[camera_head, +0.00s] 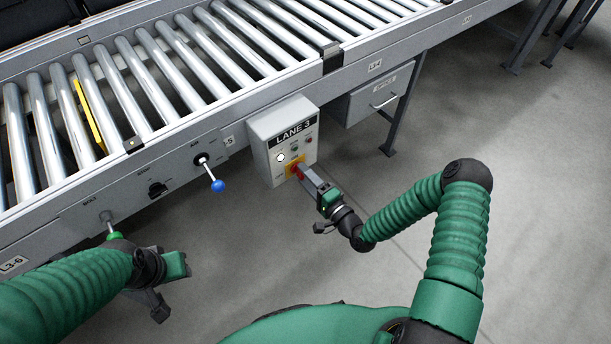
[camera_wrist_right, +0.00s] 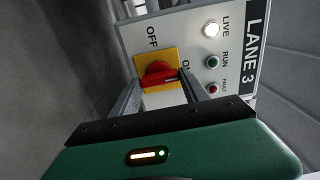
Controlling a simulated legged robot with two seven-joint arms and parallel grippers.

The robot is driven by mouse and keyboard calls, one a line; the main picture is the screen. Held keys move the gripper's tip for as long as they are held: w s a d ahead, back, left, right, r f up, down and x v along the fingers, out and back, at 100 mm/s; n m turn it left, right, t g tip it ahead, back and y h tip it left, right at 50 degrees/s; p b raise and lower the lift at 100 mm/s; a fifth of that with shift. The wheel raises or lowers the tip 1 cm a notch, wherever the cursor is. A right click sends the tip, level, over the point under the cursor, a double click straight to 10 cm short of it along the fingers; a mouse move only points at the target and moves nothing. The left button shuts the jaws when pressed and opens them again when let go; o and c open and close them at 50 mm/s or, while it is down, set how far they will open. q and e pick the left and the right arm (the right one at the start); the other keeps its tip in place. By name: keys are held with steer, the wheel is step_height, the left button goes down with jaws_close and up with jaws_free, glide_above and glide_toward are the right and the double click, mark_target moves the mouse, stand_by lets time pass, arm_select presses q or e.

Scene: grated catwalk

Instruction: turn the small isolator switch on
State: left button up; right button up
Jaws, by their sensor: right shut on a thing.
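The isolator switch is a red rotary knob (camera_head: 294,170) on a yellow plate, low on the front of the grey LANE 3 box (camera_head: 258,152). In the right wrist view the red knob (camera_wrist_right: 156,72) sits between my right gripper's fingers (camera_wrist_right: 161,88), which are shut on it. Its handle lies roughly across that picture, its marked end towards the ON label, which a finger partly covers; OFF is clear. In the head view my right gripper (camera_head: 303,176) reaches the knob from the lower right. My left gripper (camera_head: 166,290) is at the lower left, away from the box; its fingers are unclear.
The LIVE lamp (camera_wrist_right: 211,29) looks lit white; the RUN lamp (camera_wrist_right: 212,62) and red lamp (camera_wrist_right: 213,88) look dim. A blue-knobbed lever (camera_head: 217,185), a black switch (camera_head: 157,189) and a green-knobbed bolt (camera_head: 106,220) stick out of the roller conveyor's side. Floor at right is clear.

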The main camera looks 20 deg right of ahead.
steer(key=shift+w+d, duration=0.1)
steer(key=shift+d, duration=0.15)
steer(key=o, duration=1.4)
steer(key=shift+f, duration=0.15)
steer(key=p+v, duration=0.3)
steer(key=v, duration=1.4)
